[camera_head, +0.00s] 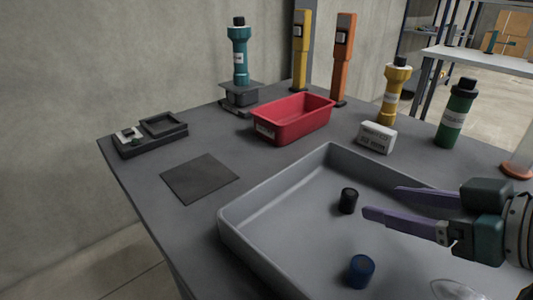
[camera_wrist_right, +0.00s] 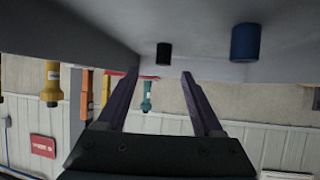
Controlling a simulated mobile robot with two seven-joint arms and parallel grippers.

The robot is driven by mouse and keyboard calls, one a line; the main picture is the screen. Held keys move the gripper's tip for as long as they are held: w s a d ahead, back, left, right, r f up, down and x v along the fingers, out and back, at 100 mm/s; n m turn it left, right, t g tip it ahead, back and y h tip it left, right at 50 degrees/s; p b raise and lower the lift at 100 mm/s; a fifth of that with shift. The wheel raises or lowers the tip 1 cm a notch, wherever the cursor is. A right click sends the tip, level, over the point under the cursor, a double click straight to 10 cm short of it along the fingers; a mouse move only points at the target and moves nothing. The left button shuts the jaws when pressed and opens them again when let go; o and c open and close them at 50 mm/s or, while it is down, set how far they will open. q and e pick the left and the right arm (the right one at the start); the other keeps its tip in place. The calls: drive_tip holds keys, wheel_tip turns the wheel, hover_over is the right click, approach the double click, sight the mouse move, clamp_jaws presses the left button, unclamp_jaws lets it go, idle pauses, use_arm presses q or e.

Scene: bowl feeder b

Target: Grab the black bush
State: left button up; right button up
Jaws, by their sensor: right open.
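The black bush (camera_head: 348,200) is a small dark cylinder standing in the large grey tray (camera_head: 262,248). It also shows in the right wrist view (camera_wrist_right: 164,54), beyond the fingertips and near the middle. My right gripper (camera_head: 382,202) comes in from the right with two purple fingers. It is open and empty, its fingertips just right of the black bush and apart from it. The fingers also show in the right wrist view (camera_wrist_right: 160,75). My left gripper is not in view.
A blue bush (camera_head: 361,271) stands in the same tray, nearer the front; it also shows in the right wrist view (camera_wrist_right: 245,42). A red bin (camera_head: 300,118), a small white box (camera_head: 376,138) and several bottle-like tools stand behind the tray. A dark mat (camera_head: 200,179) lies to its left.

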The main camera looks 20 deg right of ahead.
sight(351, 193)
drive_tip(key=shift+x, duration=1.1)
drive_tip(key=x, duration=0.2)
drive_tip(key=b+x, duration=0.1)
drive_tip(key=x, duration=0.1)
drive_tip(key=b+x, duration=0.1)
drive_tip(key=shift+w+a, duration=0.4)
drive_tip(key=shift+w, duration=0.05)
drive_tip(key=shift+r, duration=0.1)
drive_tip(key=c, duration=0.4)
clamp_jaws()
